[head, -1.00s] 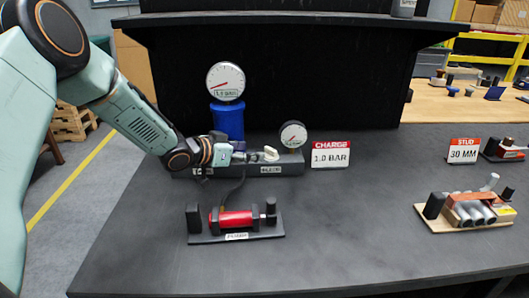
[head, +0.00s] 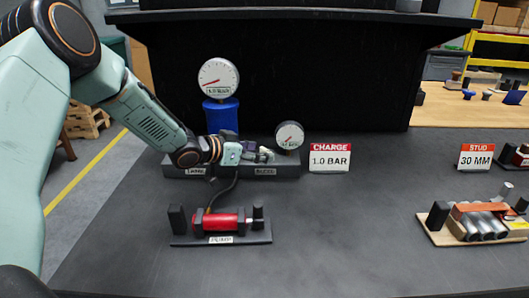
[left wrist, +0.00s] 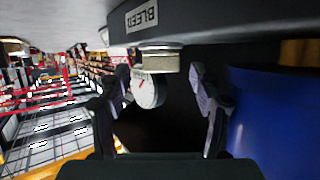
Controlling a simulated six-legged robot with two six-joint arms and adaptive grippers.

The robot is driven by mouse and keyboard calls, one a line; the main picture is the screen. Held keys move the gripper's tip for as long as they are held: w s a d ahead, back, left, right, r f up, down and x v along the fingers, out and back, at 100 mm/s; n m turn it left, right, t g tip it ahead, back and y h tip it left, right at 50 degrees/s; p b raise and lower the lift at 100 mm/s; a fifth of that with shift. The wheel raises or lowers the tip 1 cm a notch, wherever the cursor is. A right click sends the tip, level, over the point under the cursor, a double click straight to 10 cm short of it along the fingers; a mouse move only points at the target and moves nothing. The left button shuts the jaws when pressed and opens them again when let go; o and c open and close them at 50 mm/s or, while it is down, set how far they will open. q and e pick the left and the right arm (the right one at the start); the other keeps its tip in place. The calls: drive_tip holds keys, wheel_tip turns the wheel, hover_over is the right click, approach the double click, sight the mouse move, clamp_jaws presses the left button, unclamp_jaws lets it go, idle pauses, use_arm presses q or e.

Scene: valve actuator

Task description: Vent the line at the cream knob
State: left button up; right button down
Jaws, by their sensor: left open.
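The cream knob (left wrist: 159,61) shows in the left wrist view, beside the upside-down BLEED label on the dark manifold block (head: 217,172). My left gripper (left wrist: 160,78) is open, with one finger on each side of the knob and a gap visible on both sides. In the head view my left gripper (head: 264,155) is at the block's right part, above the BLEED label, and mostly hides the knob. A large gauge (head: 218,77) tops the blue tank (head: 222,116). A small gauge (head: 289,135) stands at the block's right end. My right gripper is not in view.
A red pump (head: 221,222) on a dark base lies in front of the block, joined by a hose. A CHARGE 1.0 BAR sign (head: 330,158) stands right of the block. A wooden board with grey cylinders (head: 480,222) is farther right. The middle bench is clear.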

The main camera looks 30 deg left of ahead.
use_arm(q)
drive_tip(key=shift+w+d+f, duration=0.2)
drive_tip(key=shift+w+f, duration=0.1)
drive_tip(key=shift+w, duration=0.2)
drive_tip(key=shift+s+a+r, duration=0.15)
drive_tip(key=shift+s, duration=0.2)
drive_tip(key=c, duration=0.4)
drive_tip(key=shift+w, duration=0.1)
drive_tip(key=c, duration=0.7)
